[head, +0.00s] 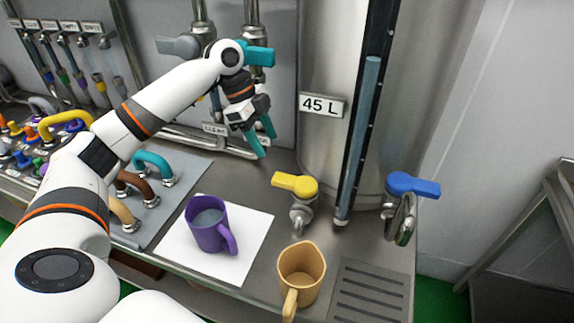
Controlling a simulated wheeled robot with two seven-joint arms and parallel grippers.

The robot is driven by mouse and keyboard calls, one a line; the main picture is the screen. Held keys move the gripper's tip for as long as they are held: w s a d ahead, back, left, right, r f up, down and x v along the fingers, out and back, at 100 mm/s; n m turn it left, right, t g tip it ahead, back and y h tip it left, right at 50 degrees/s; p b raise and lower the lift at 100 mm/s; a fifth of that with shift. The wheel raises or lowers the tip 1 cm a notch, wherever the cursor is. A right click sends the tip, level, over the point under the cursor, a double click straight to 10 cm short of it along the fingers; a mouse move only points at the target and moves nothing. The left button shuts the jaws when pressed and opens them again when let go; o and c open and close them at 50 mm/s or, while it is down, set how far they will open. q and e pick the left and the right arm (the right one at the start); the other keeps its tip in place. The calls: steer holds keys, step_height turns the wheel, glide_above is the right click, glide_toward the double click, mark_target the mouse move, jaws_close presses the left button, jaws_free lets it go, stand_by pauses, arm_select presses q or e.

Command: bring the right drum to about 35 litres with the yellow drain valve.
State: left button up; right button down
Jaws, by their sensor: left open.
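The right drum (345,150) is a tall steel vessel with a "45 L" plate (321,105). A dark upright gauge beside the plate holds a blue-grey column (364,110), whose top shows higher in the picture than the plate. The yellow drain valve handle (295,185) points left above a steel tap (302,213) at the drum's foot. A tan jug (301,272) stands in front of the tap; I cannot tell whether it is right under the spout. My left gripper (262,141) is open and empty, up and left of the yellow handle. My right gripper is out of view.
A purple mug (205,235) with greyish liquid stands on a white sheet (245,262). A blue-handled valve (412,186) is right of the gauge. A slotted grate (370,290) lies at front right. Teal-handled pipes (258,55) stand behind my left gripper.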

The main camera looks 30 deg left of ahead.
mark_target(283, 177)
arm_select(q)
steer(key=p+x, duration=0.2)
steer(key=x, duration=0.7)
steer(key=shift+d, duration=0.2)
steer(key=shift+x, duration=0.8)
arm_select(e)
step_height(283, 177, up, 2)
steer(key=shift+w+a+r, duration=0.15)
arm_select(q)
steer(key=shift+c, duration=0.4)
jaws_close()
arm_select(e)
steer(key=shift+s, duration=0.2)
